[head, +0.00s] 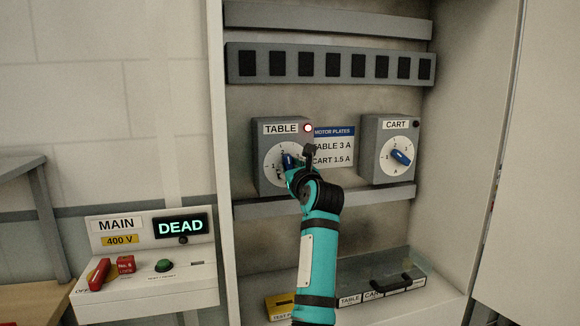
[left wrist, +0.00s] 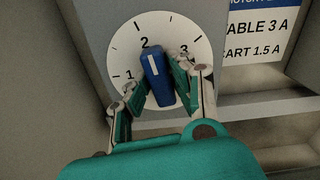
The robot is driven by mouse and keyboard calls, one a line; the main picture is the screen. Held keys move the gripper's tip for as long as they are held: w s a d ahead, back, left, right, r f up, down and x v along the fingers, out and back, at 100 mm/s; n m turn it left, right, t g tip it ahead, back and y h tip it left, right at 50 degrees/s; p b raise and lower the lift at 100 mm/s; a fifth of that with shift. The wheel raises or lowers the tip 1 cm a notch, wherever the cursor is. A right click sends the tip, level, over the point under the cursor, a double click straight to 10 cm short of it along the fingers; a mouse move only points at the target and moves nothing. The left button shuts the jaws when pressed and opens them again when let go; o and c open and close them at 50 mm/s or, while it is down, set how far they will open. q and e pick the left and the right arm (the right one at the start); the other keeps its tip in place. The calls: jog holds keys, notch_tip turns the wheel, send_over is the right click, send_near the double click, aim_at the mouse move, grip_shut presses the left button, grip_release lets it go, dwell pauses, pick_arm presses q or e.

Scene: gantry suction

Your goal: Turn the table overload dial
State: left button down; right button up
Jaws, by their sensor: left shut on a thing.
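The table overload dial is a blue knob (left wrist: 155,77) on a white round scale (left wrist: 124,47), on the grey box labelled TABLE (head: 263,184). In the left wrist view the knob's white line points at or close to the 2. My left gripper (left wrist: 158,93) is shut on the blue knob, with a finger on each side of it. In the head view my left gripper (head: 292,172) and wrist cover the lower right of the dial. A red lamp (head: 308,128) is lit at the box's top right. My right gripper is not in view.
The motor plate sign (head: 333,147) reads TABLE 3 A and CART 1.5 A. The CART box (head: 368,152) with its own blue knob stands to the right. A shelf (head: 385,198) runs below. The main panel (head: 147,252) at lower left reads DEAD.

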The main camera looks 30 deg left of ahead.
pick_arm(q)
jog(key=m+p, duration=0.3)
jog(key=m, duration=0.1)
jog(key=shift+r, duration=0.2)
jog(key=m+p, duration=0.6)
jog(key=p, duration=0.1)
jog(key=shift+r, duration=0.1)
jog(key=shift+f+m+p, duration=0.2)
jog(key=shift+m+p, duration=1.1)
jog(key=shift+p, duration=0.25)
jog(key=c, duration=1.2)
grip_release()
jog(key=shift+f, duration=0.1)
jog(key=shift+o, duration=0.2)
